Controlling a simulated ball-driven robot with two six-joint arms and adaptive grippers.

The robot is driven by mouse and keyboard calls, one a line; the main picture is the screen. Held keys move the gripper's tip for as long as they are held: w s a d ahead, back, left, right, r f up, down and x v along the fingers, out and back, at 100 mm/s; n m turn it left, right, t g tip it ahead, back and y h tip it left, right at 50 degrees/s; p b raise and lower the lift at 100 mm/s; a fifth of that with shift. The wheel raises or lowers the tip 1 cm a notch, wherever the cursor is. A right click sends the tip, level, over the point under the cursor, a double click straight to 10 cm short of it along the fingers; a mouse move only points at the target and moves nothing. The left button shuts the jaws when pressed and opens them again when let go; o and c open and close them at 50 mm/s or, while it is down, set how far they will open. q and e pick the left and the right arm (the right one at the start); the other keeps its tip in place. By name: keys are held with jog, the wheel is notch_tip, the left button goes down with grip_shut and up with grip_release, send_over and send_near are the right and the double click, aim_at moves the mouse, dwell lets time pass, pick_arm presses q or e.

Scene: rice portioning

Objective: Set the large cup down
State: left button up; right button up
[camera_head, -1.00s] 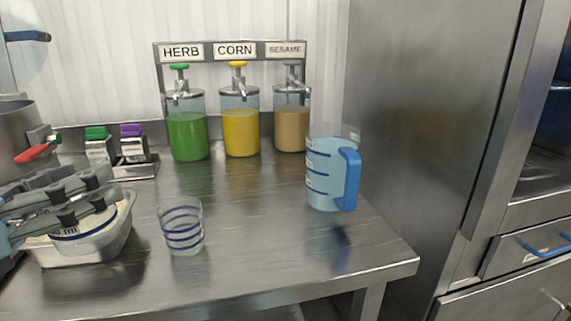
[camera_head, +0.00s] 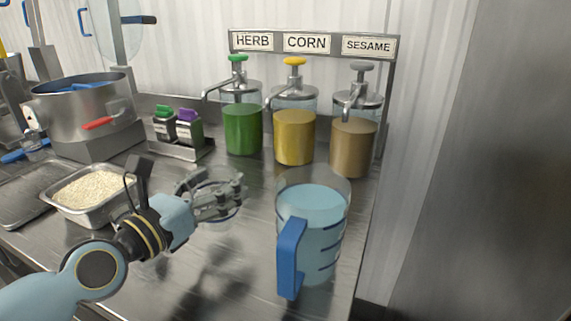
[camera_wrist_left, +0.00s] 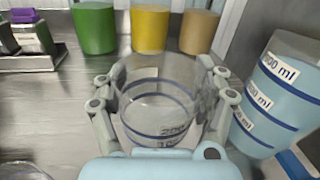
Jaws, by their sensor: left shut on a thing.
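A clear cup with dark blue rings and printed numbers is the large cup (camera_wrist_left: 160,118). My left gripper (camera_wrist_left: 160,100) is shut around it, one finger on each side. In the head view my left gripper (camera_head: 222,200) is over the middle of the counter, and the held cup (camera_head: 208,180) shows only faintly behind the fingers. The cup looks upright and see-through; whether its base touches the counter I cannot tell. Another clear rim (camera_wrist_left: 22,170) shows at the lower left of the left wrist view. My right gripper is out of view.
A blue-handled jug (camera_head: 318,235) stands close to the right of the held cup. Herb (camera_head: 243,128), corn (camera_head: 294,137) and sesame (camera_head: 353,147) dispensers stand behind. A rice-filled tub (camera_head: 98,218) and a steel pot (camera_head: 88,112) are at left. Bare counter lies in front.

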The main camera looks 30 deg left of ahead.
pick_arm(q)
jog(key=w+f+b, duration=0.1)
jog(key=w+b, duration=0.1)
jog(key=w, duration=0.4)
jog(key=w+f+b, duration=0.1)
jog(key=w+b, duration=0.1)
jog(key=w, duration=0.3)
jog(key=w+d+f+b, duration=0.1)
jog(key=w+f+b, duration=0.1)
jog(key=w, duration=0.4)
jog(key=shift+w, duration=0.3)
jog(key=shift+r, duration=0.2)
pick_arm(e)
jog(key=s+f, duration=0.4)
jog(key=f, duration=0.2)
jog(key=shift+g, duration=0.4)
pick_arm(q)
jog(key=shift+f, duration=0.1)
jog(key=o, duration=1.1)
jog(key=shift+o, duration=0.2)
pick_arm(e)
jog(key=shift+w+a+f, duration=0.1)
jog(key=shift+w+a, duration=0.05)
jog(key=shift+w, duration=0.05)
